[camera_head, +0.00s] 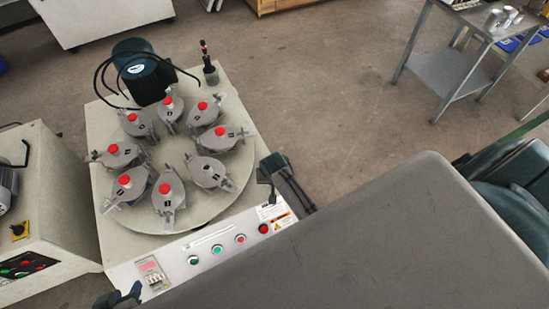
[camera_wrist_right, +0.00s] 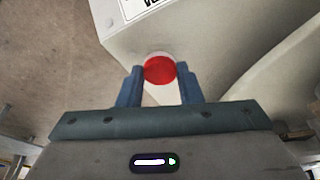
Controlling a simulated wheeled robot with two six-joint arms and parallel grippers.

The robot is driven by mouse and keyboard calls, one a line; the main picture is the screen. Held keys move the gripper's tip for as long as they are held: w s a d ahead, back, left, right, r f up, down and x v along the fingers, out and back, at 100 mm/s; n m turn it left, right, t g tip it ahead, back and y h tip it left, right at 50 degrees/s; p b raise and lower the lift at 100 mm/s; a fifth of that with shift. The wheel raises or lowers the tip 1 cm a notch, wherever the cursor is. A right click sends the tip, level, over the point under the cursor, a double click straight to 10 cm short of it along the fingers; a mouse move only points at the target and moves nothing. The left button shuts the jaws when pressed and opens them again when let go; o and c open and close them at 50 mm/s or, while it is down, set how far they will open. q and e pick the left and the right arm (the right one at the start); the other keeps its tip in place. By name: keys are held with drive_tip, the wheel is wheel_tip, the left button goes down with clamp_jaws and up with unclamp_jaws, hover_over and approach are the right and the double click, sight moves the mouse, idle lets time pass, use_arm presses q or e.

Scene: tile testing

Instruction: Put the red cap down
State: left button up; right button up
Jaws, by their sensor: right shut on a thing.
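In the right wrist view my right gripper (camera_wrist_right: 160,75) is shut on the red cap (camera_wrist_right: 160,70), which sits between its two blue-grey fingers. A pale part shows below the cap. In the head view a dark gripper part (camera_head: 284,180) shows at the right edge of the round-table machine; the held cap is not visible there. Several grey jars (camera_head: 168,195) with red tops stand in a ring on the turntable (camera_head: 178,222). The jar at the ring's right front (camera_head: 208,172) shows no red top. My left gripper (camera_head: 120,297) is dark and partly cut off at the bottom edge.
The machine's front panel (camera_head: 215,245) has coloured buttons. A dark motor (camera_head: 142,72) with black cables and a black-red post (camera_head: 208,65) stand behind the ring. Another control cabinet (camera_head: 55,220) is at left. A metal table (camera_head: 450,70) stands at the back right, with open floor between.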

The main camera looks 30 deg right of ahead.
drive_tip(key=shift+f+b, duration=0.45)
drive_tip(key=shift+f, duration=0.3)
use_arm(q)
drive_tip(key=shift+w+d+f+n+t+h, duration=0.3)
drive_tip(key=shift+w+d+f+t, duration=0.25)
drive_tip(key=shift+t, duration=0.25)
drive_tip(key=shift+s+r, duration=0.1)
use_arm(e)
drive_tip(key=o, duration=0.9)
